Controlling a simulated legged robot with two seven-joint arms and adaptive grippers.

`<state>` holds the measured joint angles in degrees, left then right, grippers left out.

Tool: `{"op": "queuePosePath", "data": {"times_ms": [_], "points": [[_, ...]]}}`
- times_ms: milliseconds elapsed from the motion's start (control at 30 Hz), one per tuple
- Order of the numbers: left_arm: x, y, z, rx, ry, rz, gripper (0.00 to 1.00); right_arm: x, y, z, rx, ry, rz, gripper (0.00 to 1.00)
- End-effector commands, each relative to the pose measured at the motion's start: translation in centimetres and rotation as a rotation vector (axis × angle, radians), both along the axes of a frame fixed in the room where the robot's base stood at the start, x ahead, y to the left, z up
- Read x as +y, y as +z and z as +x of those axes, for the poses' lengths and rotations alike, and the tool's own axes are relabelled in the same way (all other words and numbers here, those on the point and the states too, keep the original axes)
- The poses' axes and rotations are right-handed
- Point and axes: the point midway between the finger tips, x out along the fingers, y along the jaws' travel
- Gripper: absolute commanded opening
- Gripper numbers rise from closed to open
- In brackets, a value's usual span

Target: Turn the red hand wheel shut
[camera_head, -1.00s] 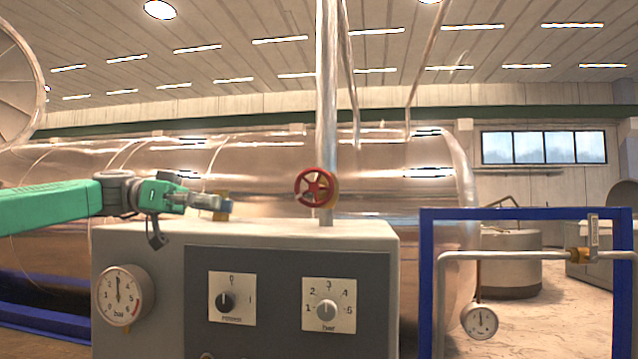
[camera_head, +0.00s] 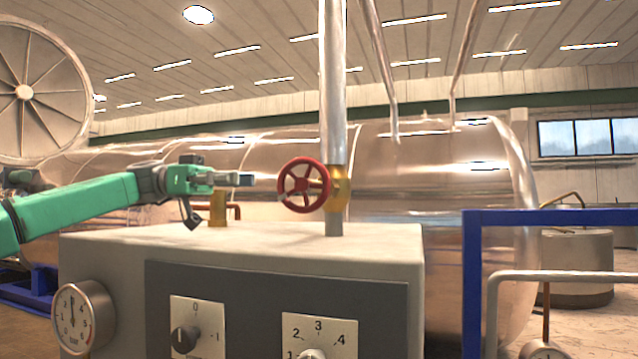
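The red hand wheel (camera_head: 304,185) sits on a brass valve body (camera_head: 340,188) on the vertical steel pipe (camera_head: 333,80), above the grey control box. It faces me, turned slightly to the left. My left gripper (camera_head: 240,179) points right, at about the wheel's height, to the left of its rim. A gap shows between the fingertips and the rim. The fingers are seen side-on, so their opening is unclear. Nothing shows held in them. My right gripper is not in view.
The grey control box (camera_head: 240,250) stands in front, with a gauge (camera_head: 82,318) and two dials. A brass fitting (camera_head: 218,208) rises behind it, below my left gripper. A blue frame (camera_head: 473,290) stands at the right. A large shiny tank (camera_head: 440,170) fills the back.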

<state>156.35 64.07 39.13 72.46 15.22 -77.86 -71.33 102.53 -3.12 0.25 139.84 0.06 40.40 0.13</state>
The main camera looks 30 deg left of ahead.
Motion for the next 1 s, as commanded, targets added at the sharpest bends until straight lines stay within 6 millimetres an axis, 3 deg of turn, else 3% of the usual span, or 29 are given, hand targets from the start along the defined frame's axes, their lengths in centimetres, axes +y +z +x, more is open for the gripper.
{"op": "queuePosePath", "data": {"times_ms": [167,700,833,1000], "points": [[-1.0,-0.4,0.7,0.004,-0.001,-0.005,0.33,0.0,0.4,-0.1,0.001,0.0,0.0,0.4],[-11.9,-0.2,3.2,0.006,-0.001,0.002,0.33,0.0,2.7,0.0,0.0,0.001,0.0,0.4],[-12.8,-0.3,3.4,0.006,0.001,-0.001,0.33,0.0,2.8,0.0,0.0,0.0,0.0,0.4],[-12.4,-0.5,3.6,0.006,0.002,-0.006,0.33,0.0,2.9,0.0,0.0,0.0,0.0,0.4]]}}
